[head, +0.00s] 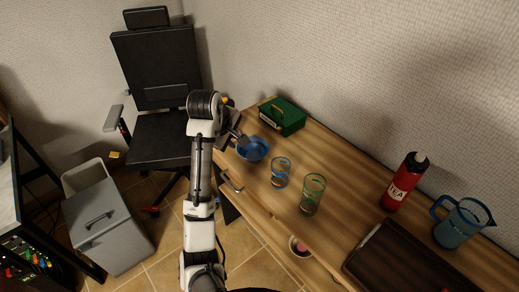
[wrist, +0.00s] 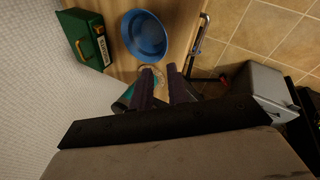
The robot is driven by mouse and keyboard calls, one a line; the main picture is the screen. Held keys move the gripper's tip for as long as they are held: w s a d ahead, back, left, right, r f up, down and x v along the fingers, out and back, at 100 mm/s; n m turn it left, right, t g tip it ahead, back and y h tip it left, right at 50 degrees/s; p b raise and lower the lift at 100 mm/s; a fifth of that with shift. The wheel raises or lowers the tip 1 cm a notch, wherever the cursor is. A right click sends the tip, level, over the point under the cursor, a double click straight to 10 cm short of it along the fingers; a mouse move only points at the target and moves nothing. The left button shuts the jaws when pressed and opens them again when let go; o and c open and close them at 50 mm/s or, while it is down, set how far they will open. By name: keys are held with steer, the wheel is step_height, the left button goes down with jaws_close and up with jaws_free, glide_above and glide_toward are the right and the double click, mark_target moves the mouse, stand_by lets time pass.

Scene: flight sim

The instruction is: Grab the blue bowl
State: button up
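The blue bowl (head: 257,150) sits upright on the wooden table (head: 345,175), near its left end. In the wrist view the bowl (wrist: 143,36) is at the top, just beyond the fingertips. My gripper (head: 243,141) is at the bowl's left side in the head view, where the arm partly hides it. In the wrist view the two dark fingers of my gripper (wrist: 160,72) are apart with a gap between them and nothing held. I cannot tell whether a finger touches the bowl's rim.
A green box (head: 288,116) stands behind the bowl. A blue-patterned glass (head: 281,172) and a green-patterned glass (head: 313,195) stand to its right. Farther right are a red bottle (head: 403,181), a blue jug (head: 460,226) and a dark tray (head: 395,262). A black chair (head: 155,65) stands left.

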mark_target(246, 158)
steer(key=shift+g, duration=0.3)
steer(key=b+x, duration=0.2)
steer(key=x, duration=0.1)
steer(key=b+x, duration=0.2)
steer(key=x, duration=0.1)
steer(key=s+b+x, duration=0.1)
steer(key=b+x, duration=0.1)
steer(key=x, duration=0.1)
steer(key=shift+d+f, duration=0.1)
steer(key=shift+d, duration=0.2)
steer(key=shift+p+x, duration=0.65)
steer(key=shift+x, duration=2.05)
jaws_close()
steer(key=shift+a, duration=0.1)
